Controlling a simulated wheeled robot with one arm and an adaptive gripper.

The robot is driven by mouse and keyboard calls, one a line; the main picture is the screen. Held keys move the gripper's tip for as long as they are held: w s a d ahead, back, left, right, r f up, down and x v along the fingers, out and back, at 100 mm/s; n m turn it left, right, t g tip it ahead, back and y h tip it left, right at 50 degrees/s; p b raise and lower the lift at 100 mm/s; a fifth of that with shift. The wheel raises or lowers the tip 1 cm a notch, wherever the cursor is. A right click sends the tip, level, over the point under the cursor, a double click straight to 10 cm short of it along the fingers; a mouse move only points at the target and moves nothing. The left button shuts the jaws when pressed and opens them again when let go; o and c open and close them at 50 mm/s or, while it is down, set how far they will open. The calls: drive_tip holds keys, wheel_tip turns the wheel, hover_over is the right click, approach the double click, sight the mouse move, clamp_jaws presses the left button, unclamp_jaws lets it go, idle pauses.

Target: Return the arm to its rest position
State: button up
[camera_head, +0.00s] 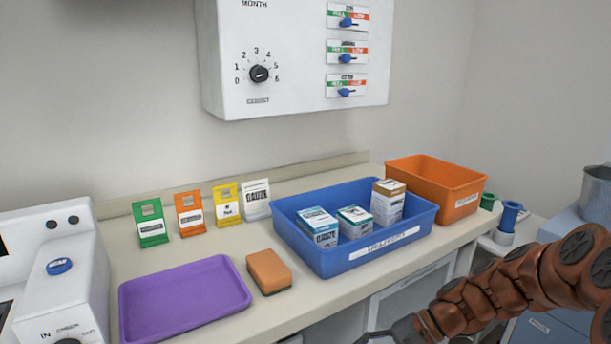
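My arm (520,278), with copper-brown links, reaches in from the right edge along the lower right of the head view. It lies in front of the counter's front edge and the cabinet below. My gripper (384,336) is at the bottom edge, below and in front of the blue bin. Only a grey part of it shows; its fingertips are cut off by the frame, so its opening and whether it holds anything cannot be seen.
The counter (215,262) holds a blue bin (372,255) with several boxes, an orange bin (420,170), a purple tray (185,298), a sponge (269,271) and several standing packets. A metal pot (597,195) stands at the far right. A control box (295,65) hangs on the wall.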

drive_tip(key=s+a+r+n+g+h+p, duration=0.15)
drive_tip(key=s+r+n+h+p, duration=0.35)
drive_tip(key=s+r+p, duration=0.6)
drive_tip(key=s+d+r+n+h+p, duration=0.1)
drive_tip(key=s+d+r+h+p, duration=0.2)
drive_tip(key=s+r, duration=0.3)
drive_tip(key=s+d+r+n+h+p, duration=0.2)
drive_tip(key=s+d+r+h+p, duration=0.1)
drive_tip(key=s+r+p, duration=0.3)
wheel_tip(320, 180, up, 2)
drive_tip(key=shift+s+d+r+t, duration=0.25)
drive_tip(key=shift+d+t, duration=0.2)
drive_tip(key=shift+d, duration=0.45)
